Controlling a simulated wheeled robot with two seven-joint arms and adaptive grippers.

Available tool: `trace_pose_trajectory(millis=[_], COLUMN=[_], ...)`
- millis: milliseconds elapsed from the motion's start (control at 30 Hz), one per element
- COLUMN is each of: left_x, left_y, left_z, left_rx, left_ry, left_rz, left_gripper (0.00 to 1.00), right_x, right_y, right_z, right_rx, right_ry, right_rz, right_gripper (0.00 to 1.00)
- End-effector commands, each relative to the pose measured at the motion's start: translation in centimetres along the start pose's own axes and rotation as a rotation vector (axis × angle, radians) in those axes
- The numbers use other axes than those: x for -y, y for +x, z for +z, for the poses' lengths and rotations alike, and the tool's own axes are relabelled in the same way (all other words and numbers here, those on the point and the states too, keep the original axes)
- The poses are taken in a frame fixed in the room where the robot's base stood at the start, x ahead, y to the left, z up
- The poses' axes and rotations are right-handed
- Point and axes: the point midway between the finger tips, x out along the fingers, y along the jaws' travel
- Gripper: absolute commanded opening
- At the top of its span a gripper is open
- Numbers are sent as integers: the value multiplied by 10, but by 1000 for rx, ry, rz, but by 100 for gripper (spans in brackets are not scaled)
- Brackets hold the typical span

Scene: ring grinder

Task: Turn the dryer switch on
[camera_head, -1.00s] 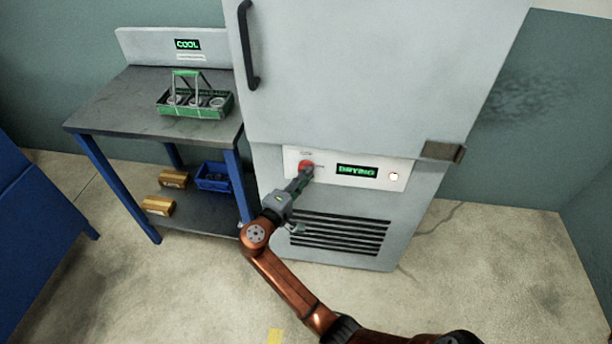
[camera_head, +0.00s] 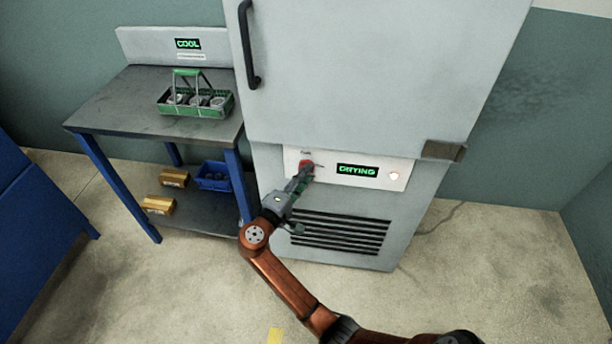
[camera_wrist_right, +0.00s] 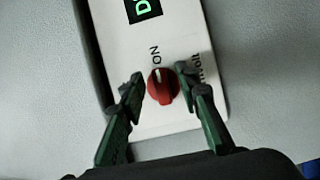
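The dryer switch is a round red knob (camera_head: 306,164) on the white panel (camera_head: 327,179) of the tall grey dryer (camera_head: 360,70). My right gripper (camera_head: 308,172) is at the knob. In the right wrist view the knob (camera_wrist_right: 162,87) sits between the two fingertips of my right gripper (camera_wrist_right: 170,88), with a visible gap on each side. The knob's white mark points toward the ON label. The green display (camera_head: 357,171) reads DRYING, and a small round light (camera_head: 394,176) beside it is lit. My left gripper is out of view.
A dark-topped table (camera_head: 110,105) with blue legs stands left of the dryer and holds a green carrier (camera_head: 196,104) with several parts. Its lower shelf holds yellow boxes (camera_head: 158,204) and a blue bin (camera_head: 213,177). The floor in front is mostly clear.

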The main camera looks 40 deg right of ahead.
Motion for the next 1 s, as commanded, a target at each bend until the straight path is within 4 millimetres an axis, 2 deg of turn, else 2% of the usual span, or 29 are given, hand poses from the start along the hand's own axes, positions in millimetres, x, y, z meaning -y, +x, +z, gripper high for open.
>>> trace_pose_trajectory(millis=[500,700,1000], left_x=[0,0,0], left_y=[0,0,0], left_z=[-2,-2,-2], left_rx=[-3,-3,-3], left_ry=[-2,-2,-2], left_rz=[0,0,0], left_gripper=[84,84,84], right_x=[1,1,1], right_y=[-96,-113,-116], right_z=[0,0,0], right_rx=[-3,-1,-1], right_ry=[0,-1,-1], right_rz=[-3,-2,-1], right_gripper=[30,30,30])
